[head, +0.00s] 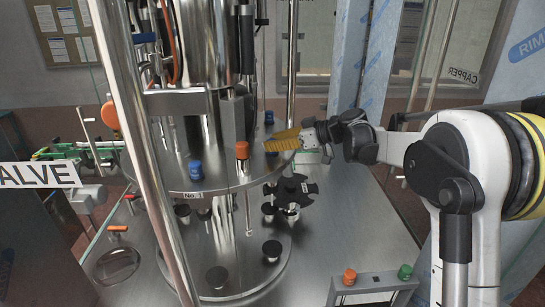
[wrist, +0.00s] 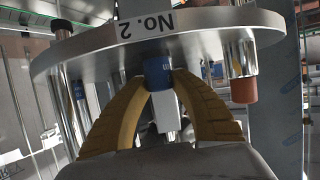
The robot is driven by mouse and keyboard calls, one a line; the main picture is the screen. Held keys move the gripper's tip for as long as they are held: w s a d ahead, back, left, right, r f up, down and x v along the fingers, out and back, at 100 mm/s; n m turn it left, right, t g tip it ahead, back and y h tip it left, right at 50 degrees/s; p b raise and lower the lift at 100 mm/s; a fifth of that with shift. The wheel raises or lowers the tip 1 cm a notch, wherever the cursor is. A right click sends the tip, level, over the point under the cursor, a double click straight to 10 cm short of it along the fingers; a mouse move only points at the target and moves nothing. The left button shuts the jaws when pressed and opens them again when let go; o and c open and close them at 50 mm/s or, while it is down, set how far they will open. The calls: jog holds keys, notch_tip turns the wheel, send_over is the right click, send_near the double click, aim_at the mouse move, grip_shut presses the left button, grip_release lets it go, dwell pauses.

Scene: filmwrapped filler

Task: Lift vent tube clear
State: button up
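My gripper (head: 272,144), with yellow ribbed fingers, reaches in from the right at the far right rim of the round steel plate (head: 222,180). In the wrist view its fingertips (wrist: 161,80) close in on both sides of a blue cap (wrist: 158,70) under the plate marked "No.2", and appear to touch it. I take this cap as the top of a vent tube; its lower part is hidden. In the head view the fingers cover the held spot. Other capped posts stand on the plate: a blue one (head: 196,170), an orange one (head: 242,150) and another blue one (head: 269,118).
A steel pillar (head: 140,140) rises at left front. A bar with an orange and a green button (head: 405,272) stands front right. Film-wrapped posts (head: 352,55) stand behind.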

grip_shut()
jog(key=shift+r, duration=0.5)
notch_tip(320, 180, up, 27)
jog(key=b, duration=0.1)
jog(key=shift+f, duration=0.1)
dwell(0.4)
jog(key=shift+a+f+b, duration=0.1)
jog(key=shift+f+b, duration=0.5)
jog(key=shift+f, duration=0.15)
jog(key=shift+f+b, duration=0.45)
jog(key=shift+f, duration=0.3)
